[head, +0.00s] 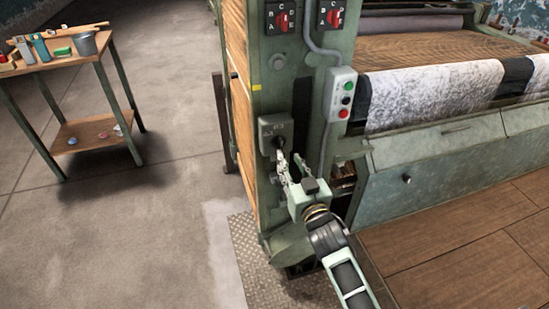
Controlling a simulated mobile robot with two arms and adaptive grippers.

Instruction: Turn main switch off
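A grey switch box (275,132) is fixed low on the green machine post, with a pale marking and a dark handle at its lower part; it looks like the main switch. My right gripper (289,158) reaches up from the lower right, just below the box. Its two fingers look spread apart, with the left fingertip close to the dark handle. Whether it touches the handle, and the handle's exact setting, cannot be told. My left gripper is not in view.
A button box (342,95) with green, black and red buttons hangs to the right on a conduit. Two red rotary selectors (282,20) (332,15) sit above. A green panel (435,155) is at right. A wooden workbench (58,58) stands left, with clear floor between.

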